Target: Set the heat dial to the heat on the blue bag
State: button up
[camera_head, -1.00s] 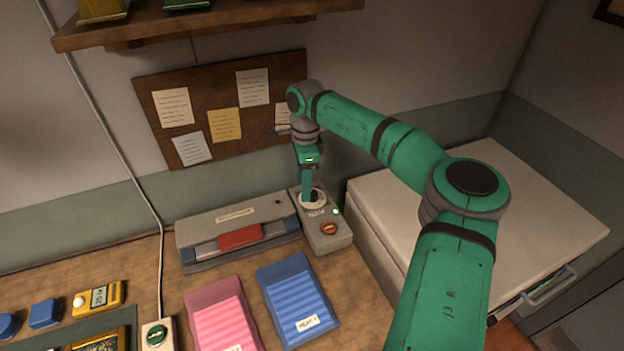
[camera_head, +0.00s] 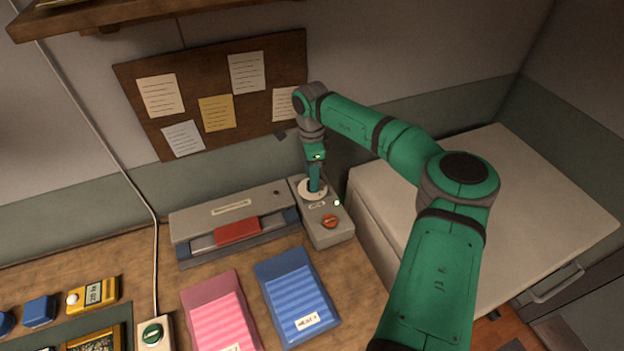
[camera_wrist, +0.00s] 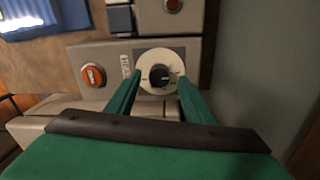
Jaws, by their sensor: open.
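The heat dial (camera_wrist: 160,75) is a white disc with a black knob, on top of a grey control box (camera_wrist: 205,48). In the head view the dial's white disc (camera_head: 306,190) is partly covered by my gripper (camera_head: 314,187). In the wrist view my gripper (camera_wrist: 160,82) is open, with one green finger on each side of the knob; I cannot tell whether they touch it. The blue bag (camera_head: 293,292) lies flat on the bench, with a white label (camera_head: 306,322) reading "HEAT" and a number too small to read surely. The dial's marks are too small to read.
An orange-red switch (camera_head: 330,221) and a lit green lamp (camera_head: 337,202) are on the box. The grey sealer (camera_head: 225,213) with a red bar stands to its left. A pink bag (camera_head: 222,312) lies left of the blue one. A pale chest (camera_head: 490,210) stands right.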

jog(key=shift+s+f, duration=0.1)
jog(key=shift+f, duration=0.95)
jog(key=c, duration=1)
jog(key=shift+c, duration=0.2)
